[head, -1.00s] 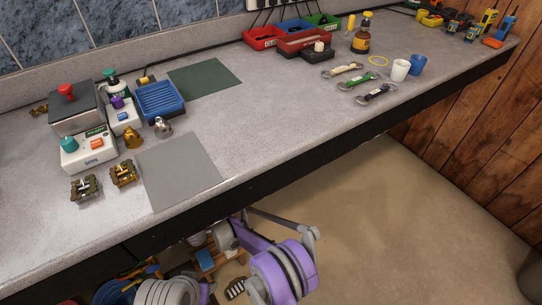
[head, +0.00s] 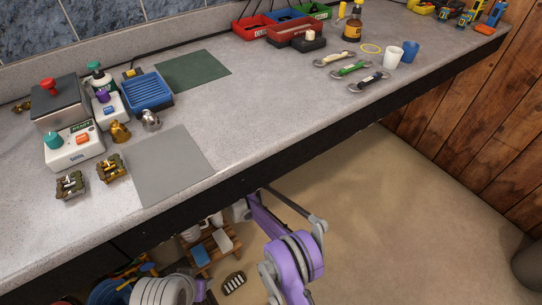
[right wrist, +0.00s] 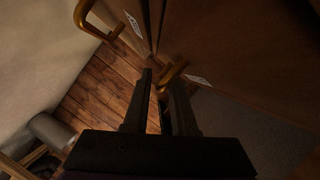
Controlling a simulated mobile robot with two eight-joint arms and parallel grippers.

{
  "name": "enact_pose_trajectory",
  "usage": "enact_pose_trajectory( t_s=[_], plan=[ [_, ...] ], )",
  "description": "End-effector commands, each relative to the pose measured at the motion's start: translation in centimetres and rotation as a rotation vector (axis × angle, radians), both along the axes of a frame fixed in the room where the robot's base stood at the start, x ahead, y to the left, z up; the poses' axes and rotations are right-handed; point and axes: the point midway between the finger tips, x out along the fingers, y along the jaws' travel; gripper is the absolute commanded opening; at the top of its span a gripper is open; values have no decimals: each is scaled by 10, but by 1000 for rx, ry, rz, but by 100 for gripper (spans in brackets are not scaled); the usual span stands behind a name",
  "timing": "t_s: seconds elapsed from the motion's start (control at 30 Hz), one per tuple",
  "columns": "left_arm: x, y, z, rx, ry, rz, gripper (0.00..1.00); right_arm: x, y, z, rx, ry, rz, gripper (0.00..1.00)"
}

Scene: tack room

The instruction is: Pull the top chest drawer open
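The chest shows only in the right wrist view, as brown wooden fronts (right wrist: 235,50) with small white labels; the print is too small to read. One brass handle (right wrist: 97,22) is at the upper left. A second brass handle (right wrist: 171,74) is near the middle, at the fingertips of my right gripper (right wrist: 162,80). The right fingers are apart, with part of this handle showing between them; contact is unclear. I cannot tell which front is the top drawer. In the head view my purple arm reaches under the counter edge, its gripper hidden. My left gripper is not in view.
A grey counter (head: 265,115) spans the head view, with a grey mat (head: 170,170), a blue tray (head: 148,94), wrenches (head: 350,68) and cups on it. Below are a small wooden rack (head: 205,245) and a brush (head: 233,283).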

Motion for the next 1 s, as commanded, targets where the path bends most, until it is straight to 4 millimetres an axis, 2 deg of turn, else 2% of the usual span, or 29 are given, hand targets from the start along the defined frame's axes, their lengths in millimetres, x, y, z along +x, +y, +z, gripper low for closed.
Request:
enact_pose_trajectory(
  t_s=[0.13, 0.27, 1.0],
  plan=[
    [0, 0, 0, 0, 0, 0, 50, 0, 0, 0, 0, 0, 0, 23],
    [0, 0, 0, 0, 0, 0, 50, 0, 0, 0, 0, 0, 0, 0],
    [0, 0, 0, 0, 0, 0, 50, -1, 1, 0, 0, 0, 1, 0]
  ],
)
